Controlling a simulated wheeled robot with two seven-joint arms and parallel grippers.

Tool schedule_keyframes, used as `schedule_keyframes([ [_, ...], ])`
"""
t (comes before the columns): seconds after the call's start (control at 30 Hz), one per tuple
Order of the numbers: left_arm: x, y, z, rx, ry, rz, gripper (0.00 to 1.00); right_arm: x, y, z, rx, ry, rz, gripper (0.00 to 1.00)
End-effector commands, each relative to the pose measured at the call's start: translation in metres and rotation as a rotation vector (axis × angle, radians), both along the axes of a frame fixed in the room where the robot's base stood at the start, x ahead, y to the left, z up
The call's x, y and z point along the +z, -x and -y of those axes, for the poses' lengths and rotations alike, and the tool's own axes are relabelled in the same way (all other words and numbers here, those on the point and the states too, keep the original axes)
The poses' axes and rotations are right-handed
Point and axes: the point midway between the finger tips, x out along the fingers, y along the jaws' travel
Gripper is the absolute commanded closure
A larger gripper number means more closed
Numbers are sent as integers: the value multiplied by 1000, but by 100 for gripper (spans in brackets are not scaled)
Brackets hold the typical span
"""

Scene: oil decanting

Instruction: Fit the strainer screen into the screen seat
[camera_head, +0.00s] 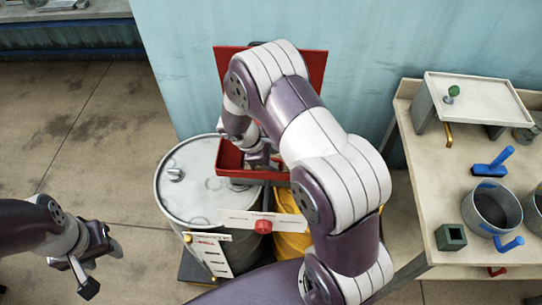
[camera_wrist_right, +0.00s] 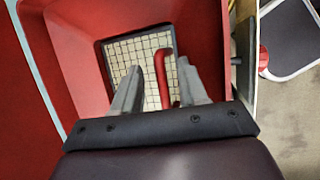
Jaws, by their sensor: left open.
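The strainer screen (camera_wrist_right: 122,57), a pale square grid with a red bar handle (camera_wrist_right: 162,72), lies inside the red funnel's dark square opening in the right wrist view. I cannot tell whether it sits flush in the screen seat (camera_wrist_right: 102,62). My right gripper (camera_wrist_right: 160,66) has its fingers apart, one on each side of the handle, with a gap on the left side. The right gripper (camera_head: 258,160) also shows above the red funnel (camera_head: 228,158) in the head view, where my arm hides the screen. My left gripper (camera_head: 101,270) is open and empty at the lower left.
The funnel stands over a grey drum (camera_head: 185,205) and a yellow drum (camera_head: 293,243). A white board with a red knob (camera_head: 263,226) is in front. A workbench (camera_head: 440,205) at the right carries a pot (camera_head: 490,212), blue-handled tools and a small raised tray (camera_head: 480,95). Floor at left is clear.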

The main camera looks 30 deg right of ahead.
Motion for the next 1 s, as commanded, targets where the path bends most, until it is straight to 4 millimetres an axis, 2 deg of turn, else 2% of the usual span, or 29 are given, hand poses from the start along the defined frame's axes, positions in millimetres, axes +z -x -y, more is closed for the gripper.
schedule_keyframes([
  [0.27,-1,0,0,0,0,0,51,6,0,-3,0,1,-1,56],
  [0.7,-11,0,0,0,0,0,51,99,-1,-50,1,-2,2,56],
  [0.83,-11,0,0,0,0,0,51,111,-1,-55,0,-1,1,56],
  [1.0,-11,0,0,0,0,0,51,114,-1,-56,0,-1,0,56],
])
